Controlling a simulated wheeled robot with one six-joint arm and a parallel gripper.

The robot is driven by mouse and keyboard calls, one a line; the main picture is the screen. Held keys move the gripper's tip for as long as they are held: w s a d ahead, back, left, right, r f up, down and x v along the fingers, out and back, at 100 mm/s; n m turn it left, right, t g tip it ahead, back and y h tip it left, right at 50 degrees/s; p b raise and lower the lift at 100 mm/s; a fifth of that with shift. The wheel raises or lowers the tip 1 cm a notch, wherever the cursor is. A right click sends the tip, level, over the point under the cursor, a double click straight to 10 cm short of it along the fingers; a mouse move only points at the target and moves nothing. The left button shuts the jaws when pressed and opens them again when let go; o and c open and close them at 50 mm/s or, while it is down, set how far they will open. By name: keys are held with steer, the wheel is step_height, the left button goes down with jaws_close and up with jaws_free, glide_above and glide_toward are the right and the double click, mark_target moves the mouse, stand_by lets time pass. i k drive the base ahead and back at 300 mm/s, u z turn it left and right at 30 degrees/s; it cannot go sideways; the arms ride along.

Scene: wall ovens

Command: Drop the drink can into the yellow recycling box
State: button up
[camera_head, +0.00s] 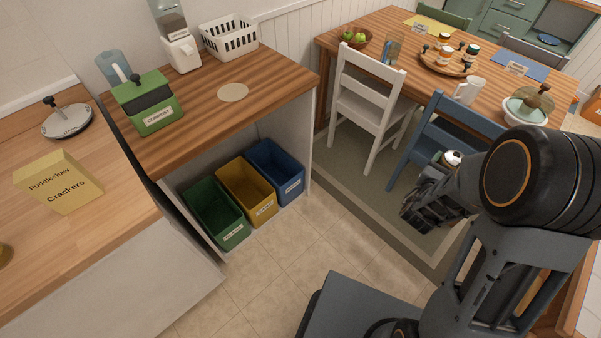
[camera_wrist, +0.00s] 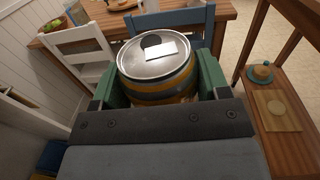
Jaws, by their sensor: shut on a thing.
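The drink can (camera_wrist: 158,72) has a silver lid and yellow and grey bands. In the wrist view it sits between the green fingers of my gripper (camera_wrist: 157,88), which is shut on it. The yellow recycling box (camera_head: 232,182) stands on the floor under the wooden counter, between a green box (camera_head: 207,205) and a blue box (camera_head: 285,172). My gripper is well to the right of these boxes.
A wooden counter (camera_head: 200,105) overhangs the boxes, bearing a green compost bin (camera_head: 150,105) and a white basket (camera_head: 230,37). A white chair (camera_head: 362,95) and a blue chair (camera_head: 440,130) stand at the dining table (camera_head: 410,55). The tiled floor (camera_head: 285,255) before the boxes is clear.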

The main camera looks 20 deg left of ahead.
mark_target(254, 202)
steer(key=i, duration=1.55)
steer(key=u, duration=3.6)
steer(key=i, duration=0.5)
